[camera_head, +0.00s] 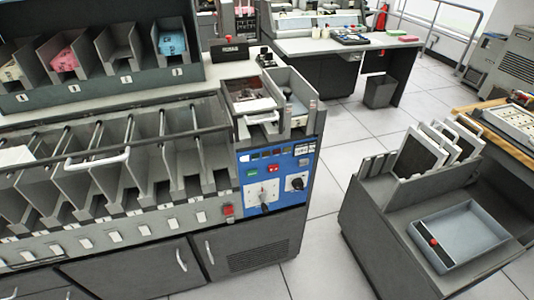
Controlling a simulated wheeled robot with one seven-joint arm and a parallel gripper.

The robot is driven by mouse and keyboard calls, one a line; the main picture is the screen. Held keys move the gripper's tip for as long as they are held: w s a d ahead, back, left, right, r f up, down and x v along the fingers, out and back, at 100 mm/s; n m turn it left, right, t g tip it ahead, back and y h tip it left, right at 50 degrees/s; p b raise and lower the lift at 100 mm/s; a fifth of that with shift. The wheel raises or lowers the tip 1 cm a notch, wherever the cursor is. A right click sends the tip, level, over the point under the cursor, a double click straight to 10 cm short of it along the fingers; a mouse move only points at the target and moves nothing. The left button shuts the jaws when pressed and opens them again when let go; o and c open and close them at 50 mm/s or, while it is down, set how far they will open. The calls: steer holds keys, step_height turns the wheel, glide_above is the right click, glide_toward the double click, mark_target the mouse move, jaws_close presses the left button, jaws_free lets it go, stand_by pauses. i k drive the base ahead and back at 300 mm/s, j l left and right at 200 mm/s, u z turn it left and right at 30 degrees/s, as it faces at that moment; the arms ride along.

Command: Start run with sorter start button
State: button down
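The sorter (160,238) is a long grey machine filling the left and middle of the head view. A blue control panel (297,163) sits at its right end. On the panel are a green button (252,173) with small light markings and a red button (272,168) to its right. The labels are too small to read. Below them are a white plate with a lever (264,206) and a dark knob (297,183). A separate red button (228,210) sits just left of the panel. My gripper is not in view.
A grey cart (385,215) with a blue-grey tray (417,232) and upright panels stands at right. Tiled floor (325,240) lies clear between it and the sorter. A desk (335,45) and a waste bin (380,92) stand behind. Sorter pockets (110,185) line the left.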

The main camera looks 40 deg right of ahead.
mark_target(253, 172)
steer(key=l+z, duration=0.15)
steer(key=z, duration=0.2)
steer(key=i+l+z, duration=0.1)
steer(key=z, duration=0.25)
steer(key=i+z, duration=0.15)
steer(key=z, duration=0.2)
